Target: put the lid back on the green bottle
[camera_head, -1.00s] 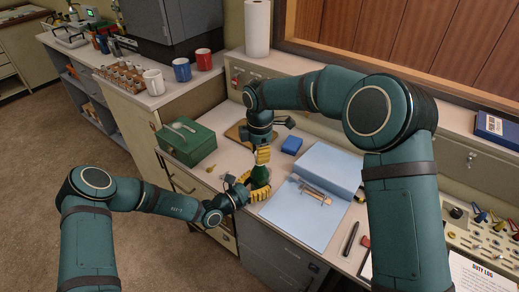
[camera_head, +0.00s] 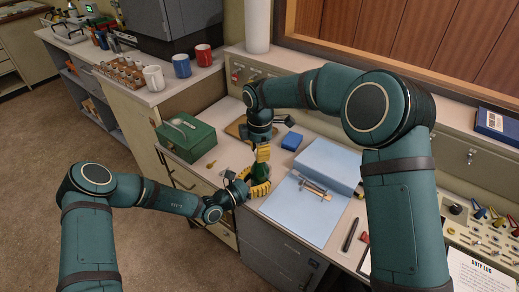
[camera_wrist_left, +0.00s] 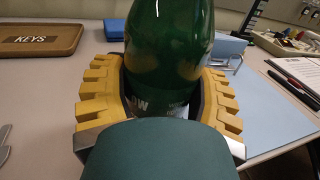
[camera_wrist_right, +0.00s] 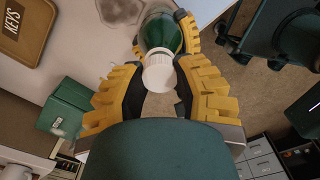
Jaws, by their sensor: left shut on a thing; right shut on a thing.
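The green bottle (camera_head: 261,171) stands upright over the desk, partly hidden by yellow fingers. My left gripper (camera_head: 257,188) is shut around its body from the side; the left wrist view shows the bottle's green glass (camera_wrist_left: 170,55) between both fingers. My right gripper (camera_head: 263,154) points down from above the bottle. In the right wrist view it is shut on the white lid (camera_wrist_right: 159,74), held between its fingertips. The lid appears over the bottle's top (camera_wrist_right: 160,32). I cannot tell whether lid and neck touch.
A green metal box (camera_head: 186,138) and a small brass key (camera_head: 211,163) lie left of the bottle. A keys tray (camera_wrist_left: 40,41) and a blue block (camera_head: 292,141) are behind. A pale blue sheet (camera_head: 300,220) with a metal tool (camera_head: 314,188) lies to the right.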

